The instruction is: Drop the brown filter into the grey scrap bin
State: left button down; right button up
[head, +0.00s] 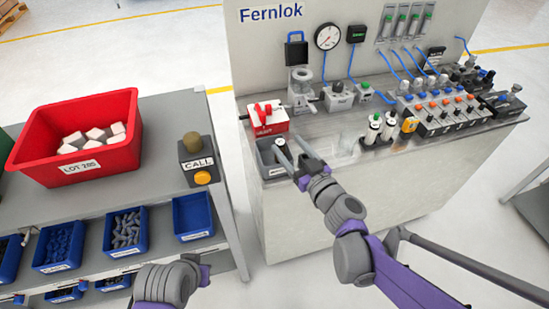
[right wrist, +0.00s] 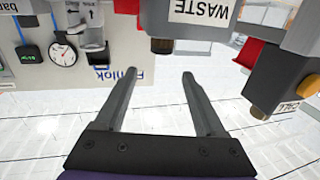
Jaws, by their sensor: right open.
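The grey scrap bin (head: 266,171) sits at the left front corner of the bench, below the red valve box. In the right wrist view, which is upside down, it is the grey box marked WASTE (right wrist: 228,35). A short cylinder with a dark brown end, seemingly the filter (right wrist: 165,46), shows beyond my fingertips against the bin. I cannot tell whether it is inside the bin or above it. My right gripper (head: 285,146) is open over the bin, with nothing held between its fingers (right wrist: 157,76).
The red valve box (head: 267,120) stands right behind the bin. White-and-black cylinders (head: 372,131) and valve blocks (head: 440,110) fill the bench to the right. A grey shelf on the left holds a red crate (head: 118,154) and a CALL box (head: 197,165); a floor gap separates it from the bench.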

jog(key=shift+v, duration=2.8)
jog(key=s+f+g+h+p, duration=0.1)
jog(key=s+f+g+p, duration=0.1)
jog(key=s+g+p, duration=0.6)
jog(key=s+d+f+m+g+h, duration=0.2)
jog(key=s+d+m+h, duration=0.4)
jog(key=s+d, duration=0.6)
jog(key=shift+h, duration=1.1)
